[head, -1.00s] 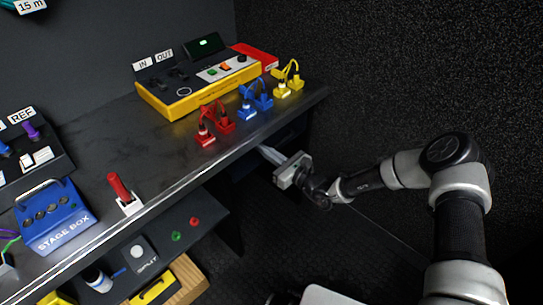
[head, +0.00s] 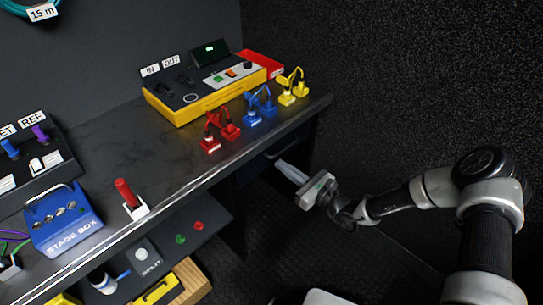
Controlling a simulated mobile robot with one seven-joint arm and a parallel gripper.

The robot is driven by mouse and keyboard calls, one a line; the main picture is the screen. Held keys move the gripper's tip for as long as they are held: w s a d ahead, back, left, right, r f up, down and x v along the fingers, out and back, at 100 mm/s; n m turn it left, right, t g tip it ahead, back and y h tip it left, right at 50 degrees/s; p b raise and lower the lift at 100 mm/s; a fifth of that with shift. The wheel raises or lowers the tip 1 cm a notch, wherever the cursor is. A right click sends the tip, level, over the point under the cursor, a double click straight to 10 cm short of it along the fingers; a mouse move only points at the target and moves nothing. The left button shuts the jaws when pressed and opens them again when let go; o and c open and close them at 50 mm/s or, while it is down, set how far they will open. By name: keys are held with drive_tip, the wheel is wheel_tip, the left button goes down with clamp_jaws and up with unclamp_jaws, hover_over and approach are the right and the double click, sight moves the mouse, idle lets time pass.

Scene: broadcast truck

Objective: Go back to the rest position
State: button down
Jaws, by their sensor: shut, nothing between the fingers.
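My gripper (head: 281,163) is at the end of my arm, in front of the bench's right end and below its top edge. Its fingers are together and hold nothing. The fingertips point up and left toward the dark space under the bench (head: 110,143). I cannot tell whether they touch anything there.
On the bench stand a yellow device (head: 208,93), red plugs (head: 222,127), blue plugs (head: 260,104), yellow plugs (head: 293,86), a red-handled switch (head: 127,194) and a blue stage box (head: 62,218). A lower shelf holds a split box (head: 145,256). The floor right of the bench is clear.

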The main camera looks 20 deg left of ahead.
drive_tip(key=p+v, duration=0.1)
drive_tip(key=v, duration=0.9)
drive_tip(key=s+d+r+n+g+h, duration=0.3)
drive_tip(key=s+r+n+g, duration=0.1)
drive_tip(key=r+n, duration=0.35)
drive_tip(key=s+d+r+n+g+h, duration=0.3)
drive_tip(key=s+r+n+g, duration=0.2)
drive_tip(key=r+n, duration=0.25)
drive_tip(key=s+d+r+n+t+h, duration=0.4)
drive_tip(key=s+d+r+h, duration=0.15)
drive_tip(key=d+r, duration=0.5)
drive_tip(key=s+d+r+n+t+h, duration=0.3)
drive_tip(key=s+d+r+t+h, duration=0.25)
drive_tip(key=d+r, duration=0.45)
wheel_tip(320, 180, up, 20)
drive_tip(key=g+p, duration=0.1)
drive_tip(key=p, duration=2)
drive_tip(key=shift+w+d, duration=0.15)
drive_tip(key=shift+d, duration=0.3)
